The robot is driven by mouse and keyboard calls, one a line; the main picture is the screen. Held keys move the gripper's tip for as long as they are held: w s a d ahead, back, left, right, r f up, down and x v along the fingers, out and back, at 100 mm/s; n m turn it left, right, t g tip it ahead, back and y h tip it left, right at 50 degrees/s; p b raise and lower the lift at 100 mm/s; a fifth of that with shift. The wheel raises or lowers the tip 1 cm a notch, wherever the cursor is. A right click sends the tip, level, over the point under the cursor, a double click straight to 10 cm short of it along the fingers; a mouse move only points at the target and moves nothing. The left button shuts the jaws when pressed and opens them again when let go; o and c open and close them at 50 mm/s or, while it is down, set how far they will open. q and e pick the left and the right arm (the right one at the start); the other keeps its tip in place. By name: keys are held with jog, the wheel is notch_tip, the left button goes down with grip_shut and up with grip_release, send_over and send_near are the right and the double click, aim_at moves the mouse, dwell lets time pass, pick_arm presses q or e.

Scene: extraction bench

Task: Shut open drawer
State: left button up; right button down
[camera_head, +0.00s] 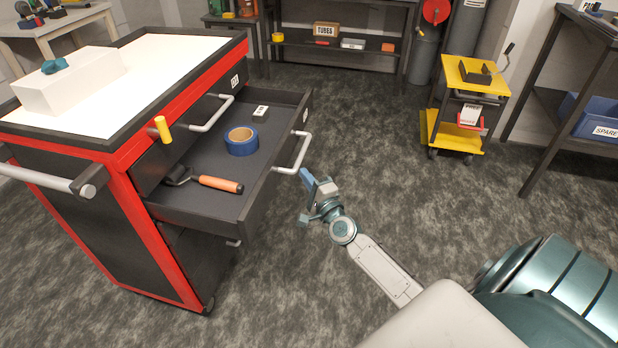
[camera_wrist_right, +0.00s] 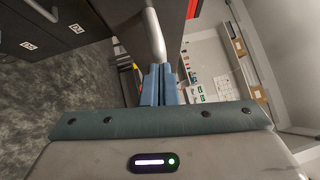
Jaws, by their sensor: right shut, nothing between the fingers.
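The open drawer (camera_head: 203,212) sticks out of the red and black tool cart (camera_head: 150,150) in the head view. It holds a blue tape roll (camera_head: 241,141), an orange-handled tool (camera_head: 220,184) and a small labelled box (camera_head: 260,113). Its grey bar handle (camera_head: 296,155) is on the front face. My right gripper (camera_head: 308,178) is shut and empty just in front of the handle's near end. In the right wrist view the shut blue fingers (camera_wrist_right: 160,86) point at the end of the handle (camera_wrist_right: 154,38); I cannot tell whether they touch. My left gripper is not in view.
A yellow trolley (camera_head: 462,110) stands at the back right, beside a dark shelf with a blue bin (camera_head: 590,122). A white block (camera_head: 70,82) lies on the cart top. A yellow-tipped knob (camera_head: 162,129) juts from the cart.

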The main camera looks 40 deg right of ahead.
aim_at(224, 169)
jog(key=shift+w+a, duration=0.1)
